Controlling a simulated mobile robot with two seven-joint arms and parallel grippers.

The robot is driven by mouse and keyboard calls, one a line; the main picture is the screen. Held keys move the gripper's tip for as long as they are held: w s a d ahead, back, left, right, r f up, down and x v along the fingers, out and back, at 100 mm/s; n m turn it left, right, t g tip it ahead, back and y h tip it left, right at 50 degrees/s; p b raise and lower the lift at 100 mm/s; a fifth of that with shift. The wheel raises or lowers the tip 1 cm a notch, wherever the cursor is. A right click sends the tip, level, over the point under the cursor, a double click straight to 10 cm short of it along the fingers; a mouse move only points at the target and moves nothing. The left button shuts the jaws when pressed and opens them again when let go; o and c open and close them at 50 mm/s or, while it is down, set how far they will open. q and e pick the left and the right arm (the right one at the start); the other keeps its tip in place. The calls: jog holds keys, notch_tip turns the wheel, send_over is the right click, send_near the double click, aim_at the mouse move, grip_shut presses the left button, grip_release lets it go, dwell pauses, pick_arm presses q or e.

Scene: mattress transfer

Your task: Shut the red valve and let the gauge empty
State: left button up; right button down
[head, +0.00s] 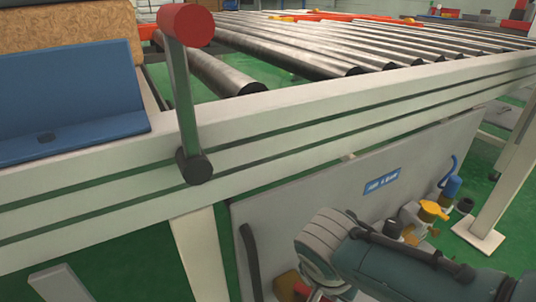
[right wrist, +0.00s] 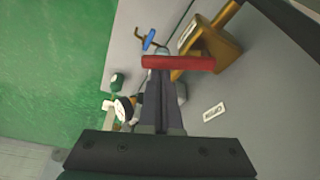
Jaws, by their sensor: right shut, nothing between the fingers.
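The red valve's handle, a red bar (right wrist: 185,63), lies crosswise at the fingertips of my right gripper (right wrist: 161,76) in the right wrist view. The fingers are together and empty, pointing at the bar; whether they touch it I cannot tell. A round white-faced gauge (right wrist: 122,109) sits left of the fingers, partly hidden; its needle is too small to read. My left gripper is not in view.
A brass-coloured box (right wrist: 212,48) and a small blue handle (right wrist: 149,38) are near the red bar. The conveyor frame (head: 300,110) runs above the panel, with a red-topped lever (head: 186,26).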

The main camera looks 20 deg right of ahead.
jog(key=m, duration=0.1)
jog(key=a+m, duration=0.1)
jog(key=m, duration=0.1)
jog(key=shift+s+a+g, duration=0.2)
jog(key=shift+s+g, duration=0.2)
jog(key=shift+s+a, duration=0.1)
jog(key=shift+a, duration=0.2)
jog(key=shift+s, duration=0.1)
